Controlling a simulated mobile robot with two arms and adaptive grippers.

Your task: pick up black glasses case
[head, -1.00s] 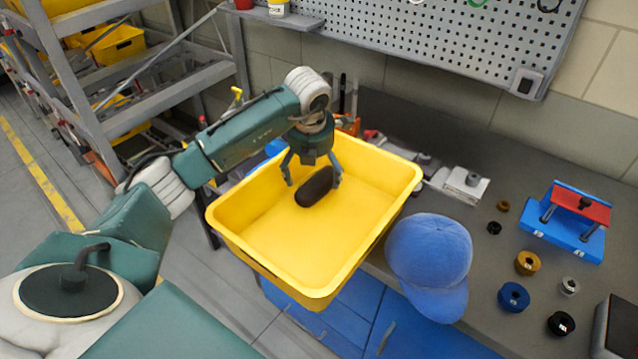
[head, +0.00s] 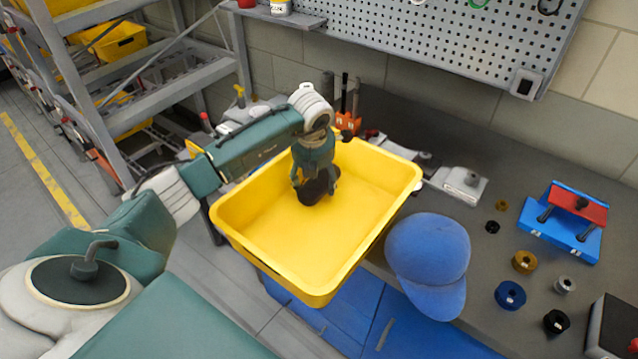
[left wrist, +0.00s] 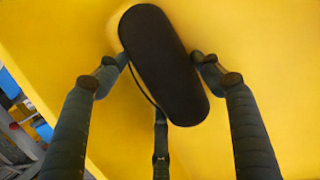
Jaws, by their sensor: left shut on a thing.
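The black glasses case (head: 313,190) is a dark rounded oblong in the yellow tray (head: 270,262). My left gripper (head: 315,184) reaches down into the tray from above and is shut on the case, partly hiding it in the head view. In the left wrist view the case (left wrist: 165,65) lies at a slant between the fingers of my left gripper (left wrist: 163,78), with the yellow tray surface behind it. Whether the case touches the tray floor is hard to tell. My right gripper is not in view.
A blue cap (head: 428,262) lies right of the tray on the grey workbench (head: 455,215). Several small rings and a blue and red fixture (head: 566,220) are further right. A pegboard (head: 440,40) stands behind, and a metal rack (head: 130,90) is at the left.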

